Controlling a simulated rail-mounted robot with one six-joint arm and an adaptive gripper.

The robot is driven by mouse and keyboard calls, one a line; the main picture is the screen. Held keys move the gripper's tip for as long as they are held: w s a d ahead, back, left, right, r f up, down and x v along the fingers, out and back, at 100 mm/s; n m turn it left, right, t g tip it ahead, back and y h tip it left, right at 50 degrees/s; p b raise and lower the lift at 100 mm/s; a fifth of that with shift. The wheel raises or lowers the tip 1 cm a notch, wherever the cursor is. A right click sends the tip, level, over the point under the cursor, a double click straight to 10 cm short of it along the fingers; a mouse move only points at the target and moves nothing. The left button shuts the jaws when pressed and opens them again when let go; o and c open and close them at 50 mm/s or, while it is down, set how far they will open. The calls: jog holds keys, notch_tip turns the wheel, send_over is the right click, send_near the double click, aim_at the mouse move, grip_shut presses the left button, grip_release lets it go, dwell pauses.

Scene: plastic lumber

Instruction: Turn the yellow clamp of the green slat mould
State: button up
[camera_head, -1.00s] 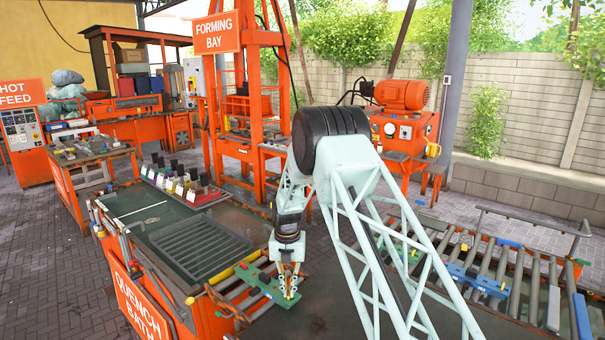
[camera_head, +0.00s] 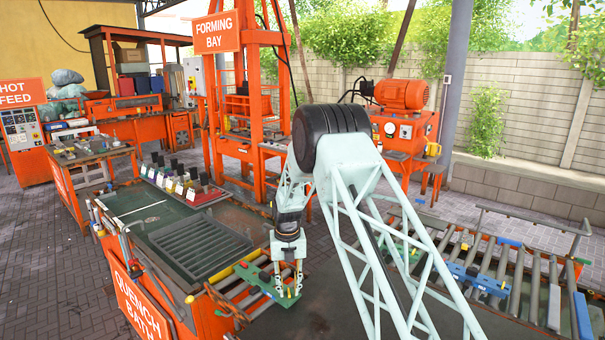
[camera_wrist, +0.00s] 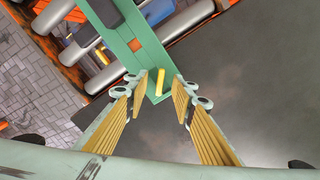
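The green slat mould (camera_head: 254,277) lies across the rollers at the end of the quench bath. It runs from the top centre of the wrist view (camera_wrist: 118,40) down to between my fingers. The small yellow clamp (camera_wrist: 160,82) sits near the mould's end in the wrist view. My gripper (camera_wrist: 162,97) is open, with one yellow-padded finger on each side of the clamp and gaps between. In the head view my gripper (camera_head: 288,289) points down over the mould's end. The clamp is hard to make out there.
The quench bath (camera_head: 200,245) with its dark grate lies to the left. A roller conveyor (camera_head: 500,270) with a blue mould (camera_head: 478,280) is at the right. A dark flat surface (camera_wrist: 235,80) beside the mould looks clear.

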jog(key=shift+r, duration=0.15)
jog(key=shift+r+p, duration=0.95)
jog(key=shift+r, duration=2.45)
